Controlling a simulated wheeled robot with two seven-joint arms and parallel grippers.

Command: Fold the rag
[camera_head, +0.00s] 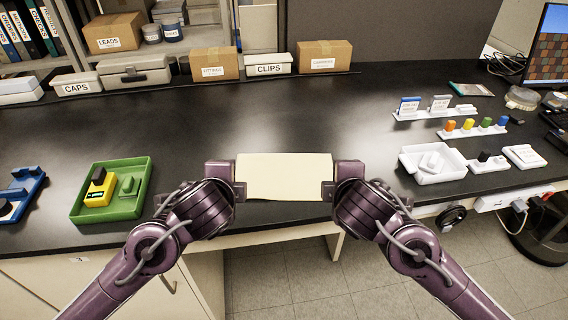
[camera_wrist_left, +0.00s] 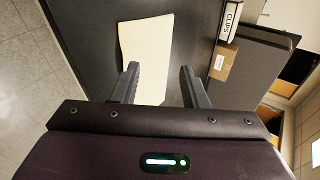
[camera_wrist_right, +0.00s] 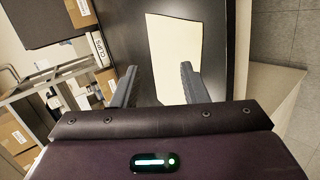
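The rag (camera_head: 284,177) is a pale cream rectangle lying flat near the front edge of the black bench, between my two grippers. It also shows in the left wrist view (camera_wrist_left: 147,45) and the right wrist view (camera_wrist_right: 173,45). My left gripper (camera_head: 240,180) is at the rag's left end, and its fingers (camera_wrist_left: 159,68) are apart. My right gripper (camera_head: 332,180) is at the right end, with its fingers (camera_wrist_right: 159,67) also apart. The rag's near ends show between the spread fingers. I cannot tell whether the fingers touch it.
On the black bench (camera_head: 300,110), a green tray (camera_head: 127,209) with a yellow device stands to the left. A white tray (camera_head: 432,176) and small racks stand to the right. Boxes line the back. The bench behind the rag is clear.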

